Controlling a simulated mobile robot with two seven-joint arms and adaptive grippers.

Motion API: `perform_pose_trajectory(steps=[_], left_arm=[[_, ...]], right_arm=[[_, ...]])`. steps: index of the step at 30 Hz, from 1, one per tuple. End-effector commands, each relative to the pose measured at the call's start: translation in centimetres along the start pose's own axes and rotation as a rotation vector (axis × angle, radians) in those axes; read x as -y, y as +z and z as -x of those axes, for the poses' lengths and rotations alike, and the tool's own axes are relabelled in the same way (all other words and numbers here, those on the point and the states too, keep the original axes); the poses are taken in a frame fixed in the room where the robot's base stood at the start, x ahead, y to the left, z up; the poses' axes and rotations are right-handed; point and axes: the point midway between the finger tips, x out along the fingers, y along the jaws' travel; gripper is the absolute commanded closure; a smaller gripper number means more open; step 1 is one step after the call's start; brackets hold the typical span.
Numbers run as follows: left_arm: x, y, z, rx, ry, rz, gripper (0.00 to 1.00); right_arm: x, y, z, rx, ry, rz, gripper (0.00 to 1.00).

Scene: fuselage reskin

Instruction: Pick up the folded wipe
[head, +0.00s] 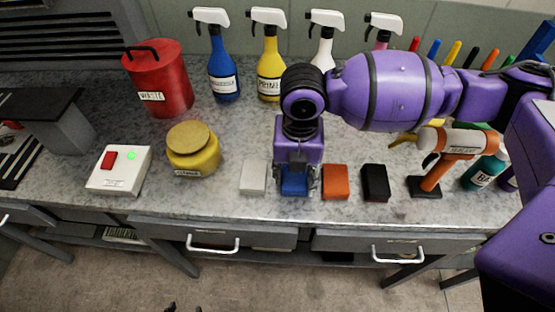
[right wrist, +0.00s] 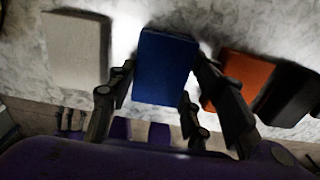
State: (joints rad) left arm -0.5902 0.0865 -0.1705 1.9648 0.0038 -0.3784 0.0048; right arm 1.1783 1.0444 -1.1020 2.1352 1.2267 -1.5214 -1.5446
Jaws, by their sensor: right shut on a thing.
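A row of small flat rectangular pads lies near the counter's front edge: white (head: 254,177), blue (head: 294,181), orange (head: 335,182) and black (head: 375,183). I cannot tell by a label which is the folded wipe. My right gripper (head: 294,182) points down and is shut on the blue pad, its fingers on the pad's left and right sides. The right wrist view shows the blue pad (right wrist: 165,68) between the fingers. I cannot tell if it is clear of the counter. Two small dark tips at the head view's bottom edge may be my left gripper (head: 185,306).
The white pad is left of my right gripper, the orange pad close on its right. A yellow jar (head: 193,150), a switch box (head: 119,168) and a red waste can (head: 157,80) stand left. Spray bottles (head: 224,70) line the back. An orange-and-white tool (head: 440,160) stands right.

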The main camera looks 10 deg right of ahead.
Motion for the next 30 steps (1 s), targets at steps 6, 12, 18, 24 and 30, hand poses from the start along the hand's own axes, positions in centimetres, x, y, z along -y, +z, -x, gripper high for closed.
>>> perform_pose_trajectory(steps=[6, 12, 18, 24, 30], left_arm=[[0.0, -0.5, 0.1, -0.007, 0.001, 0.000, 0.60], [-0.2, -1.5, 0.3, -0.021, 0.005, 0.002, 0.60], [-0.6, -2.0, 0.4, -0.025, 0.011, 0.004, 0.60], [-0.6, -1.7, 0.7, -0.017, 0.011, 0.007, 0.60], [-0.7, -2.6, 1.2, -0.027, 0.014, 0.007, 0.60]], right_arm=[[0.0, 0.1, 2.7, 0.002, 0.001, 0.000, 0.72], [-0.3, -3.0, 6.6, 0.005, 0.004, 0.006, 0.72], [-0.5, -7.8, 10.0, 0.002, 0.002, 0.009, 0.72], [-0.7, -11.7, 11.7, 0.002, 0.001, 0.006, 0.72], [-0.8, -13.6, 12.7, 0.003, 0.002, 0.001, 0.72]])
